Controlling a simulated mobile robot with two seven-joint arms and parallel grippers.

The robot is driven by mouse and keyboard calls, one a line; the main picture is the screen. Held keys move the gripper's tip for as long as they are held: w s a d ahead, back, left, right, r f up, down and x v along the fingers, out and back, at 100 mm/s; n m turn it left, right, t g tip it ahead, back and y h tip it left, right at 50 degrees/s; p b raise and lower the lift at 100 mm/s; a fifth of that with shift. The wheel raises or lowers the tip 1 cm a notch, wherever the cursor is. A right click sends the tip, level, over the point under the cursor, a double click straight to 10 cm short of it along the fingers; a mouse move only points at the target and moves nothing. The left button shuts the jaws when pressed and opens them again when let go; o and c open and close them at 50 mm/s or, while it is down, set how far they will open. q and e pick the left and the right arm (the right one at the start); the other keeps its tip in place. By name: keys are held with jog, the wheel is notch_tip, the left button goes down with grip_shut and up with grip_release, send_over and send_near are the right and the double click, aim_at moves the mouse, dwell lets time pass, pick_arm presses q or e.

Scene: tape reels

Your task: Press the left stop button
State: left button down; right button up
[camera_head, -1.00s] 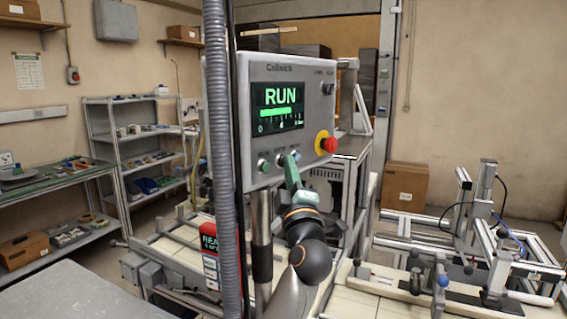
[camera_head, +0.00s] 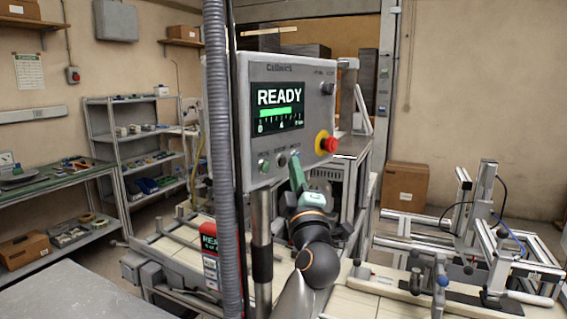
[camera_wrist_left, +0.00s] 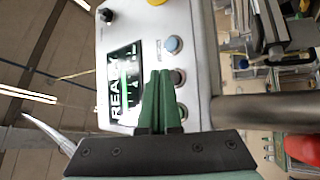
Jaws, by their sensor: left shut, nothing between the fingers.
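The grey control panel (camera_head: 318,95) shows a screen (camera_head: 278,108) reading READY with a green bar. A row of small buttons runs along its lower edge: a green button (camera_head: 264,166) at left and a dark button (camera_head: 280,161) beside it. A blue button (camera_wrist_left: 173,45) and a dark button (camera_wrist_left: 177,77) show in the left wrist view. The labels are too small to read. My left gripper (camera_head: 295,160) is shut and empty, its fingertips at the row's right part. In the wrist view the shut fingers (camera_wrist_left: 158,75) lie beside the dark button; contact cannot be told.
A red mushroom knob (camera_head: 330,145) on a yellow ring sits right of the buttons. A grey hose (camera_head: 220,150) runs vertically just left of the panel. A post (camera_head: 262,235) stands below it. Metal frames (camera_head: 480,245) fill the right side.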

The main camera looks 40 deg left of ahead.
pick_arm(q)
jog(key=shift+s+d, duration=0.15)
jog(key=shift+d, duration=2.35)
